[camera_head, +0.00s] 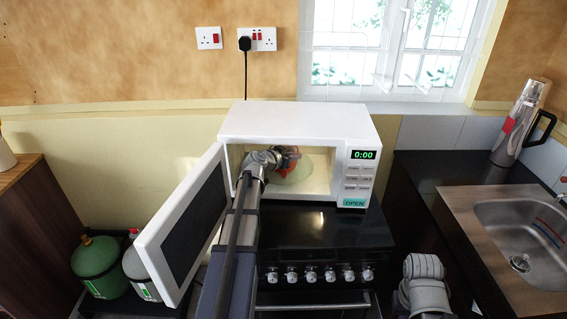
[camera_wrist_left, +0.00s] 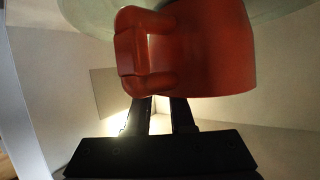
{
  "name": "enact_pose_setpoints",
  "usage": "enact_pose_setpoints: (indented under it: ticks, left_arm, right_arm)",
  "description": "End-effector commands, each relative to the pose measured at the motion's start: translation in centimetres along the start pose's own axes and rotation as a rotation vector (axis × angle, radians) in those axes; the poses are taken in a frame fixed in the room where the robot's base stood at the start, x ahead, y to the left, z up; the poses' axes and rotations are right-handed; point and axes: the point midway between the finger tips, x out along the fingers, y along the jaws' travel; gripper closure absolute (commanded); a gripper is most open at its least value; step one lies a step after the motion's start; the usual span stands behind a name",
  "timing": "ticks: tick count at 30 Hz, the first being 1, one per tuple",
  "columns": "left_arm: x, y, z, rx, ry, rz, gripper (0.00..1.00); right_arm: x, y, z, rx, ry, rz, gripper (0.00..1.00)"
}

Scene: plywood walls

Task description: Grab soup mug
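The soup mug (camera_head: 291,157) is red-orange and stands inside the open microwave (camera_head: 299,121), partly hidden by my left gripper (camera_head: 277,156). In the left wrist view the mug (camera_wrist_left: 215,50) fills the upper middle, with its handle (camera_wrist_left: 143,55) on the left side. The fingers of my left gripper (camera_wrist_left: 161,105) are a narrow gap apart. Their tips go out of sight behind the mug, near the handle, so I cannot tell whether they hold it. Part of my right arm shows at the bottom right of the head view; its fingers do not show.
The microwave door (camera_head: 187,226) stands open to the left of my left arm. A glass turntable (camera_head: 301,172) lies inside. The stove (camera_head: 325,245) is below. A sink (camera_head: 522,240) and a flask (camera_head: 519,122) are at right, gas cylinders (camera_head: 99,262) at lower left.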

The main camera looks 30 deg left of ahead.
Motion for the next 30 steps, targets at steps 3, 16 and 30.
enact_pose_setpoints:
  ticks: [3, 16, 30]
  left_arm:
    - [0.01, 0.07, 0.03, 0.0, -0.001, 0.002, 1.0]
    - [0.01, 0.09, 0.06, 0.0, -0.001, 0.002, 1.0]
    - [0.01, 0.1, 0.07, 0.001, -0.002, 0.002, 1.0]
  right_arm:
    - [0.01, 0.0, 0.0, 0.0, 0.0, 0.0, 1.0]
    - [0.03, 0.0, 0.0, 0.0, 0.0, 0.0, 1.0]
    - [0.03, 0.0, 0.0, 0.0, 0.0, 0.0, 1.0]
